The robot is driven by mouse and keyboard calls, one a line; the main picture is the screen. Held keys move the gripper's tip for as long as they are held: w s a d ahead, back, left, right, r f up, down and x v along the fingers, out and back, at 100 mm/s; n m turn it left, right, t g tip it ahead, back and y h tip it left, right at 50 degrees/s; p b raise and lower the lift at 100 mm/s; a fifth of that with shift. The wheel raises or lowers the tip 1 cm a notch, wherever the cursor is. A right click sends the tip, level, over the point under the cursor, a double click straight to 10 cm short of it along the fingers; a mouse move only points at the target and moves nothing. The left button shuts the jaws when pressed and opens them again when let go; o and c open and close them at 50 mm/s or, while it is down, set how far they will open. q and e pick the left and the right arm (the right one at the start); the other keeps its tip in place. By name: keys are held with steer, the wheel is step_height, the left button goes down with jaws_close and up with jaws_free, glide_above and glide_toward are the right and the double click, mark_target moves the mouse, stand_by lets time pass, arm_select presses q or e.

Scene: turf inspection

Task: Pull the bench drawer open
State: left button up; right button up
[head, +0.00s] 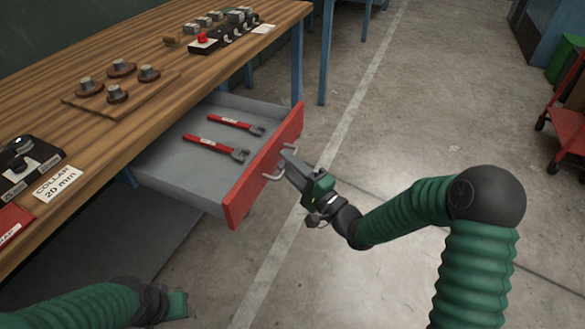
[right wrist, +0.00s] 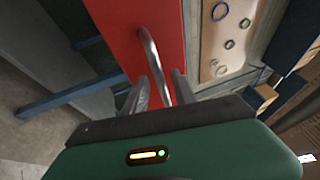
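The bench drawer (head: 165,160) is grey inside with a red front (head: 262,165). It stands well out from under the wooden bench, with two red-handled wrenches (head: 216,147) lying in it. My right gripper (head: 286,168) is at the curved metal handle (head: 268,177) on the drawer front. In the right wrist view, the handle (right wrist: 150,55) passes between the two fingers (right wrist: 160,92), which look shut on it. The red front (right wrist: 125,35) also shows there. My left gripper (head: 172,304) is low at the left, away from the drawer; its fingers are not clear.
The wooden bench top (head: 150,50) holds a board with round knobs (head: 90,108), a collar label (head: 58,184) and small parts at the back. A red cart (head: 570,125) stands at the far right. The concrete floor right of the drawer is clear.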

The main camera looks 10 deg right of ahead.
steer(key=p+v, duration=0.3)
steer(key=v, duration=1.4)
steer(key=shift+p, duration=0.4)
steer(key=shift+w, duration=0.1)
step_height(320, 180, down, 10)
steer(key=w+d+n+g+h, duration=0.2)
steer(key=d+n+g+h, duration=0.1)
steer(key=n+g+h, duration=0.55)
steer(key=s+a+r+n+g+h, duration=0.1)
steer(key=s+a+n+g, duration=0.15)
steer(key=s, duration=0.45)
steer(key=s+a+r+n+g+h, duration=0.1)
steer(key=s+r+n+g, duration=0.15)
steer(key=s, duration=0.35)
step_height(320, 180, up, 27)
steer(key=g+p, duration=0.1)
steer(key=p, duration=2.7)
steer(key=shift+s+m, duration=0.3)
steer(key=shift+m, duration=0.15)
